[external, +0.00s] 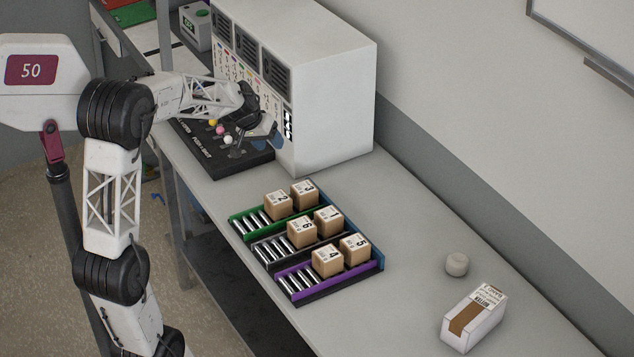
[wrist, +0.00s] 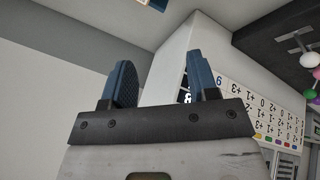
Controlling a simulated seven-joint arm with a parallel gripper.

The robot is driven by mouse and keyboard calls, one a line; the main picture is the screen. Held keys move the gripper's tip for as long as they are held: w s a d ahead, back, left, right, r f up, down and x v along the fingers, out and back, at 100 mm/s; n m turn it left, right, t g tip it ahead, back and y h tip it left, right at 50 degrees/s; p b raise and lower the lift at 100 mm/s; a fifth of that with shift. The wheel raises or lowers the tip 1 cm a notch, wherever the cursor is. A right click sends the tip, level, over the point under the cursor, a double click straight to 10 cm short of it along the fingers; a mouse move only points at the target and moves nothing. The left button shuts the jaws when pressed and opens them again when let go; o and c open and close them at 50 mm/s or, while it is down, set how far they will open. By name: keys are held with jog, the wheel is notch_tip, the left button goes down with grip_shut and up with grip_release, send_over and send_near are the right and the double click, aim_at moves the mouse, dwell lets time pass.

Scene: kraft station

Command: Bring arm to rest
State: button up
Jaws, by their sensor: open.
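My arm reaches from the left over the bench toward the white machine in the external view. My gripper (external: 268,138) is beside the machine's front right edge, above the black panel with coloured knobs. In the wrist view, the two blue fingers of my gripper (wrist: 163,85) stand well apart with nothing between them. The white machine (external: 335,105) shows behind the fingers in the wrist view, with its number labels at the right. Whether my gripper touches the machine I cannot tell.
The black panel (external: 245,168) has several knobs. Racks with green, grey and purple edges (external: 330,283) hold several numbered boxes (external: 327,262). A small white round object (external: 457,264) and a white carton (external: 473,318) stand at the right. The bench between racks and carton is clear.

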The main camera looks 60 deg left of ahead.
jog(key=s+d+r+m+g, duration=0.15)
jog(key=s+d, duration=0.25)
jog(key=d, duration=0.8)
jog(key=s+d+r+m+g, duration=0.1)
jog(key=s+d+r+m, duration=0.3)
jog(key=d, duration=0.9)
jog(key=s+d+f+m, duration=0.1)
jog(key=s+d, duration=0.5)
jog(key=s, duration=0.3)
jog(key=s+d+f+m+y, duration=0.1)
jog(key=s+d+f, duration=0.1)
jog(key=s+d, duration=0.5)
jog(key=shift+s+g, duration=0.45)
jog(key=shift+s, duration=0.75)
